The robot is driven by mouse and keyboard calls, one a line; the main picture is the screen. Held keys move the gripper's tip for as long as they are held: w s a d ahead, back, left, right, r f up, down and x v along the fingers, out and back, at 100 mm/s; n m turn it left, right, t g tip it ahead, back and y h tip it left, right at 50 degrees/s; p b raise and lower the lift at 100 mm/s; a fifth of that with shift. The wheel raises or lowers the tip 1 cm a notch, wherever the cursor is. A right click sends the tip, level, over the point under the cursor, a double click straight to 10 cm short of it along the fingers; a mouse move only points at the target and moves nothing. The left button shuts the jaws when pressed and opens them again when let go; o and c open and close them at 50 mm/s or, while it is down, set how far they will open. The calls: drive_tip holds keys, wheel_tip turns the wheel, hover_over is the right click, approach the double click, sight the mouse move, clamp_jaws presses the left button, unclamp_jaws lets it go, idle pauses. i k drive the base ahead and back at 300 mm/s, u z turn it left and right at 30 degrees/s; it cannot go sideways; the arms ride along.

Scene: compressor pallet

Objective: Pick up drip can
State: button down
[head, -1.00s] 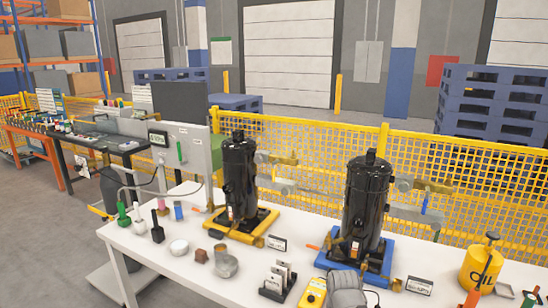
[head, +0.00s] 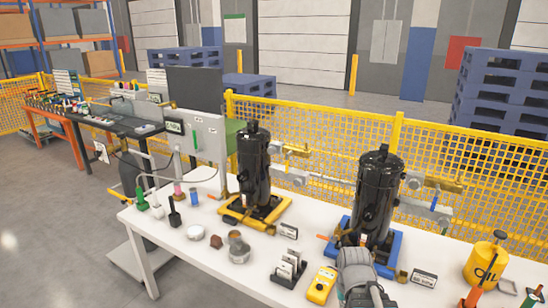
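A small round grey metal can (head: 239,248), which I take to be the drip can, stands upright on the white table (head: 192,263). It is in front of the black cylinder on the yellow base, with its top facing up. A grey rounded part, which looks like my arm, rises from the bottom edge, right of the can and well apart from it. No gripper fingers can be made out. The can is not held.
Close around the can are a brown block (head: 215,242), a white round piece (head: 195,232) and a card holder (head: 289,269). A yellow meter (head: 321,285) lies to the right, and a yellow oil can (head: 484,265) farther right. Two black cylinders (head: 254,165) (head: 376,195) stand behind.

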sight(234, 235)
drive_tip(key=u, duration=0.15)
drive_tip(key=i, duration=0.9)
drive_tip(key=u, duration=0.25)
